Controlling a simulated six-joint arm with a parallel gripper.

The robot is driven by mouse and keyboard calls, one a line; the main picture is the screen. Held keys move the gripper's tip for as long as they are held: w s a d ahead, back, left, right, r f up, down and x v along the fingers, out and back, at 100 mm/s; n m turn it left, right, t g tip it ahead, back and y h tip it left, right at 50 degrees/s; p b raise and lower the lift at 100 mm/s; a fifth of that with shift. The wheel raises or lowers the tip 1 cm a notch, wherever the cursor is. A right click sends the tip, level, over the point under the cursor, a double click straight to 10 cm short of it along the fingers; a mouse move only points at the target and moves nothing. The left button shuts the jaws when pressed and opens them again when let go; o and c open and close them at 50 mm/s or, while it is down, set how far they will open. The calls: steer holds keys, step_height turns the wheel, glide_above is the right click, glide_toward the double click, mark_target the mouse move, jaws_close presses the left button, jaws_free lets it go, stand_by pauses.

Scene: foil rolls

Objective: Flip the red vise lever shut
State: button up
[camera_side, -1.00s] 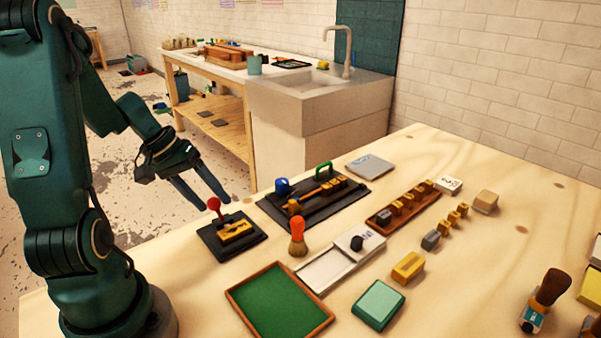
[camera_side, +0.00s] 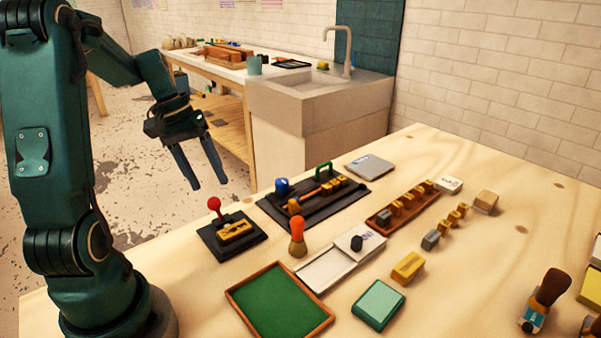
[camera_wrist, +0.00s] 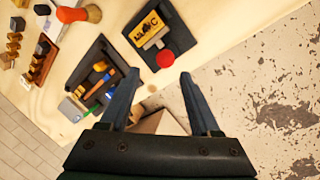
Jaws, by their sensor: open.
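The red vise lever (camera_side: 215,205) stands up with its round red knob on a small black vise base (camera_side: 222,247) at the table's left edge. A yellow type block (camera_side: 237,232) sits in the vise. In the wrist view the red knob (camera_wrist: 165,58) shows beyond my fingertips, beside the yellow block (camera_wrist: 147,29). My gripper (camera_side: 208,188) is open and empty, pointing down, above and behind the vise near the table edge. In the wrist view my gripper (camera_wrist: 158,80) has its fingers spread, apart from the lever.
A black tray (camera_side: 340,205) with a blue knob and green handle lies right of the vise. An orange-handled brush (camera_side: 298,238) stands nearby, with a green-floored wooden tray (camera_side: 278,300) in front. Beyond the table's left edge is open floor.

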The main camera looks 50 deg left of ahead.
steer(key=s+d+r+m+t+y, duration=0.1)
steer(key=d+r+m, duration=0.3)
steer(key=d, duration=0.4)
steer(key=d+r+m+t+y, duration=0.1)
steer(key=d+r+m, duration=0.3)
steer(key=d, duration=0.5)
steer(key=s+d+f+m+t, duration=0.1)
steer(key=s+d, duration=0.2)
steer(key=s, duration=0.2)
steer(key=shift+f+m, duration=0.3)
